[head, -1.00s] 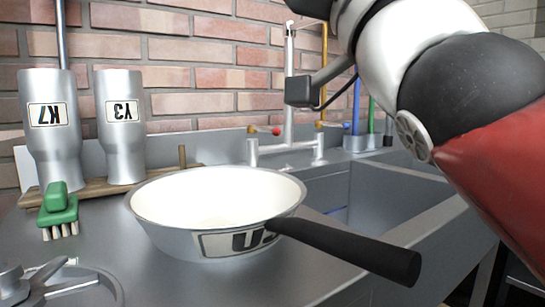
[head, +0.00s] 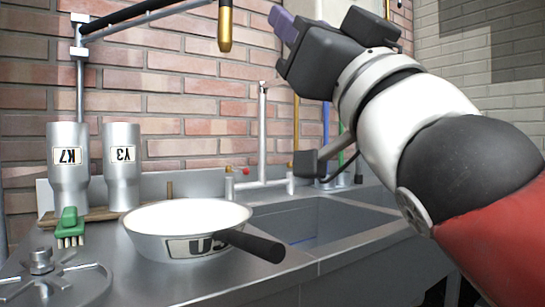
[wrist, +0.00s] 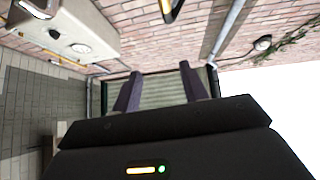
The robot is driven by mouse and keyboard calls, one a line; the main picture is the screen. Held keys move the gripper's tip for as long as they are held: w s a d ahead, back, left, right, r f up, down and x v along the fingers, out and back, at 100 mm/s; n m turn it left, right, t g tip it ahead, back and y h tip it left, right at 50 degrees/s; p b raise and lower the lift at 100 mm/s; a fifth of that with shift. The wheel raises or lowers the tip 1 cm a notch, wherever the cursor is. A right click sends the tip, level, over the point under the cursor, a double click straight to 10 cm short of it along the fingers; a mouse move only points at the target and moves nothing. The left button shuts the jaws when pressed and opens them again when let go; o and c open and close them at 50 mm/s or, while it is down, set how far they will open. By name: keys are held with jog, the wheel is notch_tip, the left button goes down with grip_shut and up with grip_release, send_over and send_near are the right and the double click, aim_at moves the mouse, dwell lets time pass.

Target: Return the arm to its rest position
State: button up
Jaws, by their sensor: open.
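My gripper (head: 281,25) is raised at the top of the head view, high above the sink and away from the counter things. Its two dark purple fingers point up and to the left. In the wrist view my gripper (wrist: 159,88) shows its fingers apart with nothing between them. Behind them are a ribbed shutter-like surface (wrist: 160,92) and brick wall. My arm comes in from the right side of the head view, bent upward.
A white-lined pan (head: 160,245) with a black handle stands on the counter. Two metal churns, K7 (head: 68,180) and Y3 (head: 122,180), stand inverted at the left, by a green brush (head: 69,224). A sink (head: 310,225) lies right. A brass-tipped pipe (head: 225,30) hangs near my gripper.

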jog(key=w+d+f+m+g+h+p, duration=0.2)
jog(key=w+d+f+g+h, duration=0.15)
jog(key=f, duration=0.55)
jog(key=w+d+f+m+g+h+p, duration=0.25)
jog(key=f+h, duration=0.25)
jog(key=f, duration=0.3)
jog(key=w+d+f+m+g+h+p, duration=0.1)
jog(key=w+d+f+m+g+h, duration=0.2)
jog(key=f, duration=0.6)
jog(key=s+d+f+n+g+p, duration=0.1)
jog(key=s+f+g, duration=0.3)
jog(key=f, duration=0.6)
jog(key=s+d+f+n+g+h+p, duration=0.1)
jog(key=s+f+g, duration=0.3)
jog(key=s+f, duration=0.4)
notch_tip(320, 180, down, 3)
jog(key=shift+s+d+f+p, duration=0.1)
jog(key=shift+s+d+p, duration=0.2)
jog(key=shift+p, duration=0.3)
